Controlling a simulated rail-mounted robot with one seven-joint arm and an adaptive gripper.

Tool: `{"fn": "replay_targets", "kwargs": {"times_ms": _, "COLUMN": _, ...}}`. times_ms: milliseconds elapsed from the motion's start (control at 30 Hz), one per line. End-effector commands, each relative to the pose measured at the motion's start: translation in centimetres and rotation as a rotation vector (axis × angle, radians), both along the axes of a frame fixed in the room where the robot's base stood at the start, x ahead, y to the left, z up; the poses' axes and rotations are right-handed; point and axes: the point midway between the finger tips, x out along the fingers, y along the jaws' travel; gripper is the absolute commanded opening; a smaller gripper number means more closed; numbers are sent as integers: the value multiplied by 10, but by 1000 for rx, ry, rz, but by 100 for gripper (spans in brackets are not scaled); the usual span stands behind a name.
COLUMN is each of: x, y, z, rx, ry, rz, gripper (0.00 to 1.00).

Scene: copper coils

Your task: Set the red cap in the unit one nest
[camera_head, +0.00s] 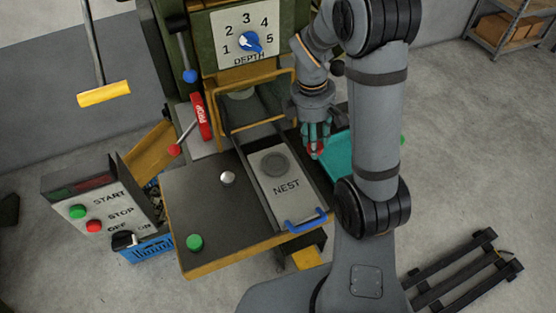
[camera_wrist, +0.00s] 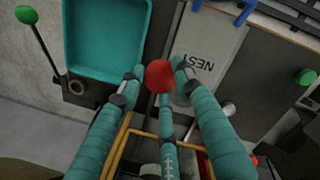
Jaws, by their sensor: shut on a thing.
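The red cap (camera_wrist: 159,76) is pinched between the teal fingers of my gripper (camera_wrist: 157,88) in the wrist view. In the head view my gripper (camera_head: 315,148) points down, with a bit of the red cap (camera_head: 316,151) at its fingertips. It is right of the nest plate (camera_head: 287,205), near the teal tray. The nest plate is pale, marked NEST, with a round grey recess (camera_head: 274,164) and a blue handle. In the wrist view the nest plate (camera_wrist: 212,45) lies right of the cap; its recess is not clearly seen.
The teal tray (camera_wrist: 104,78) looks empty in the wrist view. A yellow guard frame (camera_head: 224,118) stands behind the nest. The dark table carries a green button (camera_head: 194,242) and a silver knob (camera_head: 227,178). A red PROP lever (camera_head: 201,116) is left of the guard.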

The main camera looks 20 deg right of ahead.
Motion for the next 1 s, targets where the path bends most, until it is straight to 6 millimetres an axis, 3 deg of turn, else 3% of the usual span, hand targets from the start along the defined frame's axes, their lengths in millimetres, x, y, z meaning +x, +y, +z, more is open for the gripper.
{"fn": "replay_targets", "kwargs": {"times_ms": 500, "x": 61, "y": 82, "z": -61, "rx": 0, "ry": 2, "rz": 23, "gripper": 10}}
{"fn": "replay_targets", "kwargs": {"times_ms": 733, "x": 68, "y": 91, "z": -74, "rx": 0, "ry": 3, "rz": 20, "gripper": 10}}
{"fn": "replay_targets", "kwargs": {"times_ms": 1000, "x": 69, "y": 91, "z": -108, "rx": 1, "ry": 1, "rz": 20, "gripper": 10}}
